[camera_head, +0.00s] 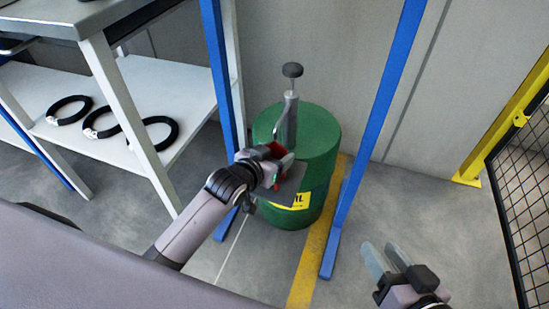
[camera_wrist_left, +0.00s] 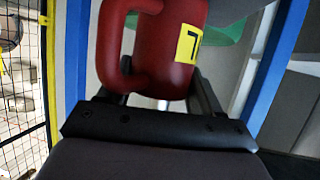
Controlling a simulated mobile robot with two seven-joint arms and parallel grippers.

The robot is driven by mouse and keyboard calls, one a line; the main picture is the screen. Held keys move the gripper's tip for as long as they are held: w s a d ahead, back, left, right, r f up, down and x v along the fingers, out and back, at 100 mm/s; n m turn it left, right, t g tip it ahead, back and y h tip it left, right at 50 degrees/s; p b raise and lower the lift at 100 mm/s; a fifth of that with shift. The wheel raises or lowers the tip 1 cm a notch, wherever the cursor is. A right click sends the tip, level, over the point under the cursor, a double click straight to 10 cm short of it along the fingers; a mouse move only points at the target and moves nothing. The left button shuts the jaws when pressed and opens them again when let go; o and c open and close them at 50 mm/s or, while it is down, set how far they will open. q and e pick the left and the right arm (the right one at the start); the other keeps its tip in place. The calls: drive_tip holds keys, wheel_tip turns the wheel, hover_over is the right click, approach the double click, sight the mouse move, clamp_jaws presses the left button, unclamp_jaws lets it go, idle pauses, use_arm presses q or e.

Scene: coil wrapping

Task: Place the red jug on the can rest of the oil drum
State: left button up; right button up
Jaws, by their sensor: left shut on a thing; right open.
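My left gripper (camera_head: 281,168) is shut on the red jug (camera_head: 275,150), in front of the green oil drum (camera_head: 318,150). The gripper and wrist hide most of the jug in the head view. The jug fills the upper middle of the left wrist view (camera_wrist_left: 155,55), with its handle at left and a yellow label at right. A flat grey plate (camera_head: 288,192), which looks like the can rest, is at the drum's front just below the gripper. I cannot tell whether the jug touches it. My right gripper (camera_head: 386,260) is open and empty at the lower right.
A grey hand pump (camera_head: 290,105) stands on the drum top. Blue posts (camera_head: 372,130) stand on both sides of the drum. A white shelf (camera_head: 165,85) with black coils (camera_head: 160,132) is at left. A yellow-framed mesh fence (camera_head: 520,180) is at right. Floor between post and fence is clear.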

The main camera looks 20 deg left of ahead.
use_arm(q)
drive_tip(key=shift+r, duration=0.1)
drive_tip(key=shift+f, duration=0.2)
drive_tip(key=o, duration=1.1)
drive_tip(key=shift+s+r, duration=0.2)
drive_tip(key=shift+r, duration=0.1)
drive_tip(key=p+v, duration=0.4)
drive_tip(key=v, duration=0.7)
drive_tip(key=shift+s+a+p, duration=0.1)
drive_tip(key=shift+s+p, duration=0.15)
drive_tip(key=shift+p, duration=0.1)
use_arm(e)
drive_tip(key=d, duration=0.1)
drive_tip(key=s+d+h, duration=0.1)
drive_tip(key=d+r+n+h, duration=0.1)
drive_tip(key=shift+s+d, duration=0.15)
drive_tip(key=shift+d, duration=0.15)
use_arm(q)
drive_tip(key=shift+r, duration=0.1)
use_arm(e)
drive_tip(key=shift+r, duration=0.1)
